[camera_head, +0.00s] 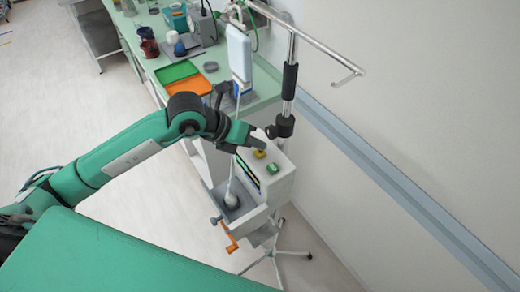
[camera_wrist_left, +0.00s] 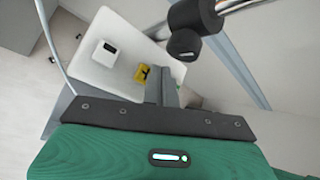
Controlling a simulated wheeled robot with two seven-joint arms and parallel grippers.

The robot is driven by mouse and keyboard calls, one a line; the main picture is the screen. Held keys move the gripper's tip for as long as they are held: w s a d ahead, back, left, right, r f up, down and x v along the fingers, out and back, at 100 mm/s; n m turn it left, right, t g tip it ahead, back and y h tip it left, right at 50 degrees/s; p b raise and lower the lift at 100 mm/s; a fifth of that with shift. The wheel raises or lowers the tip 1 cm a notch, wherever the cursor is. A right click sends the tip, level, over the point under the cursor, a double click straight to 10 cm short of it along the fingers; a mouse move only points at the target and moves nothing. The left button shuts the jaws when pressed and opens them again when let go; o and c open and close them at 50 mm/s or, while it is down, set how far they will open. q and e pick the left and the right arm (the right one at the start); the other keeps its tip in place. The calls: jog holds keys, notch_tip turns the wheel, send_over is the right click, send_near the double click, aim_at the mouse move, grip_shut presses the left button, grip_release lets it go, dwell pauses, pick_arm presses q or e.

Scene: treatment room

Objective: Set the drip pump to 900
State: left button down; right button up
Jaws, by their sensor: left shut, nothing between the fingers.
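The drip pump (camera_head: 283,186) is a pale box on the pole stand, with a dark, lit display (camera_head: 247,173) on its front. Its top carries a yellow button (camera_head: 260,154) and a green button (camera_head: 272,169). The pump's top (camera_wrist_left: 115,75) also shows in the wrist view, with the yellow button (camera_wrist_left: 140,74) and a white-and-black block (camera_wrist_left: 105,53). My left gripper (camera_head: 262,145) is shut and empty, its tips right by the yellow button. Whether they touch it I cannot tell. The display's digits are too small to read. My right gripper is out of view.
The metal pole (camera_head: 290,75) with its black clamp rises close behind my gripper. A white drip bag (camera_head: 239,53) hangs beside it. An orange handle (camera_head: 229,238) sticks out low on the stand. A green counter with trays (camera_head: 190,84) and cups stands behind; the wall is at right.

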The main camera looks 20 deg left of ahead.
pick_arm(q)
jog(key=shift+r, duration=0.1)
jog(key=shift+r+p, duration=1.35)
jog(key=shift+r, duration=1.1)
